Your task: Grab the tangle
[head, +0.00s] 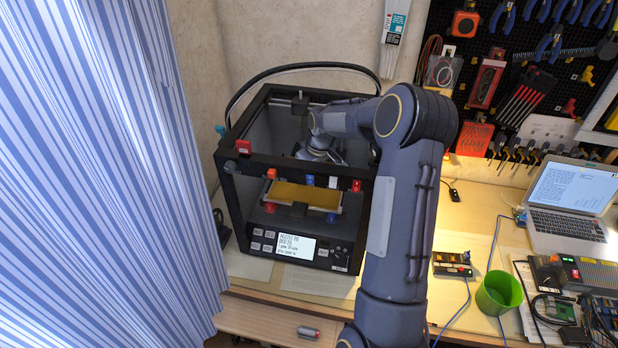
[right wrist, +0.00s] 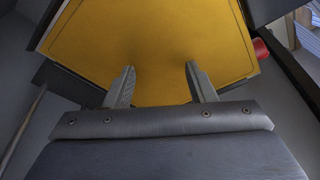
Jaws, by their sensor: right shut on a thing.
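My right gripper (right wrist: 160,68) shows in the right wrist view, its two fingers apart in front of the yellow build plate (right wrist: 150,35). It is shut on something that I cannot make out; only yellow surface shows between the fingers. I cannot make out a tangle in either view. In the head view my right arm reaches over the top of the black 3D printer (head: 262,150), and its wrist is inside the frame above and behind the yellow plate (head: 304,195). The fingertips are hidden there. My left gripper is not in view.
The printer's frame bars surround my right wrist. A striped blue curtain (head: 90,150) hangs at left. A green cup (head: 499,292), a laptop (head: 567,205) and electronics stand at right on the bench. Tools hang on the black pegboard (head: 575,75). A small grey cylinder (head: 307,332) lies in front.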

